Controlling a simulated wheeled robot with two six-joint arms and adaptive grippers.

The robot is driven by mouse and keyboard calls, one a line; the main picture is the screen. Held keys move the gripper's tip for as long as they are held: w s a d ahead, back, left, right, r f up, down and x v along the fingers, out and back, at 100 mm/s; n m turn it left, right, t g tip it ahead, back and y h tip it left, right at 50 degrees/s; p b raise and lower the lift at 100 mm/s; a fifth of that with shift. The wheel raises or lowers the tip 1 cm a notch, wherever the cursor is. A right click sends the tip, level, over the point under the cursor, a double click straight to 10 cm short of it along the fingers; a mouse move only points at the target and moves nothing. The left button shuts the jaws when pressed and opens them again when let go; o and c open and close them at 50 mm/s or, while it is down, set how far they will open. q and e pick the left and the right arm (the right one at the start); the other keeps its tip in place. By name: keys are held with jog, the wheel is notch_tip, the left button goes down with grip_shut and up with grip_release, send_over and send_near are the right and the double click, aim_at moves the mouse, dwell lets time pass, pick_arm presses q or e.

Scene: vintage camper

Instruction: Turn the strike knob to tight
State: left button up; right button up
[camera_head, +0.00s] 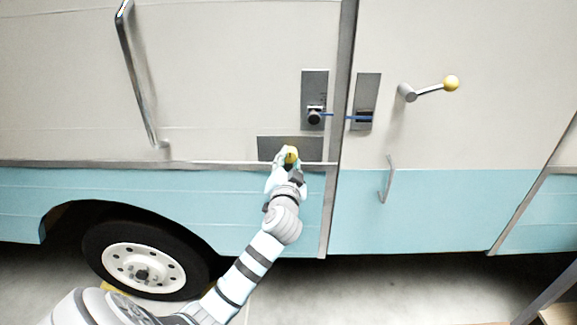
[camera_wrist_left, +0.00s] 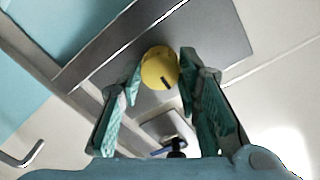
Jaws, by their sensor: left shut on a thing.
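The strike knob (camera_head: 291,154) is a round yellow knob on a dark grey plate (camera_head: 312,149) low on the camper's side, left of the door seam. In the left wrist view the knob (camera_wrist_left: 159,65) shows a short black mark near its lower edge. My left gripper (camera_head: 289,161) reaches up to it from below. In the left wrist view the teal fingers of my left gripper (camera_wrist_left: 160,74) are shut on the knob, one on each side. No tight or loose lettering can be read on the plate. My right gripper is not in view.
A lever with a yellow ball (camera_head: 451,83) sticks out at right. A grab handle (camera_head: 386,180) is below it.

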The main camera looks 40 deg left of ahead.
pick_arm(q)
jog(key=shift+f+n, duration=0.25)
jog(key=shift+n, duration=0.05)
jog(key=o, duration=1.1)
jog(key=shift+r, duration=0.15)
jog(key=shift+o, duration=0.2)
jog(key=shift+s, duration=0.15)
jog(key=v, duration=1.2)
jog(key=shift+a, duration=0.1)
